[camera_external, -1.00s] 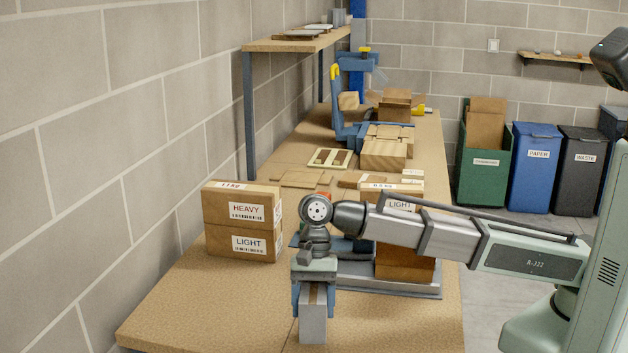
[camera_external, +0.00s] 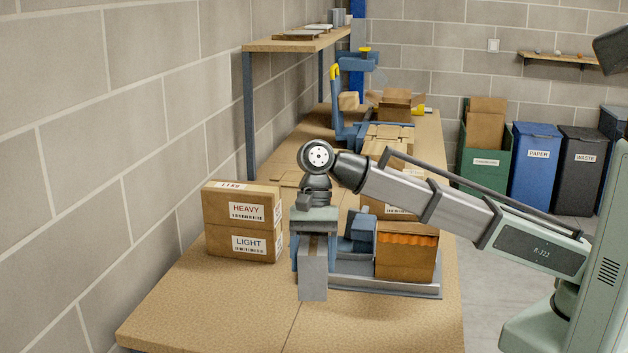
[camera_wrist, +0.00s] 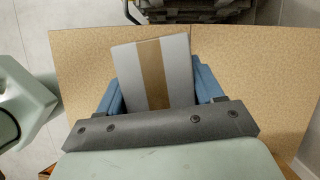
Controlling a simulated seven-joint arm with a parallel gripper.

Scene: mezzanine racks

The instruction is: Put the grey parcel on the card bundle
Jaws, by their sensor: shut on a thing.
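The grey parcel (camera_external: 313,276) is a grey box with a brown tape strip, held upright in my gripper (camera_external: 314,254) above the near part of the bench. In the wrist view the parcel (camera_wrist: 181,72) sits between the blue fingers of my gripper (camera_wrist: 160,92), which is shut on it. A stack of flat grey-brown layers (camera_wrist: 190,12) shows at the top edge of the wrist view, beyond the bench edge and apart from the parcel. It may be the card bundle, but it is cut off and I cannot be sure.
Stacked boxes marked HEAVY (camera_external: 242,209) and LIGHT (camera_external: 243,243) stand left of the parcel. The bench front (camera_external: 225,310) is clear.

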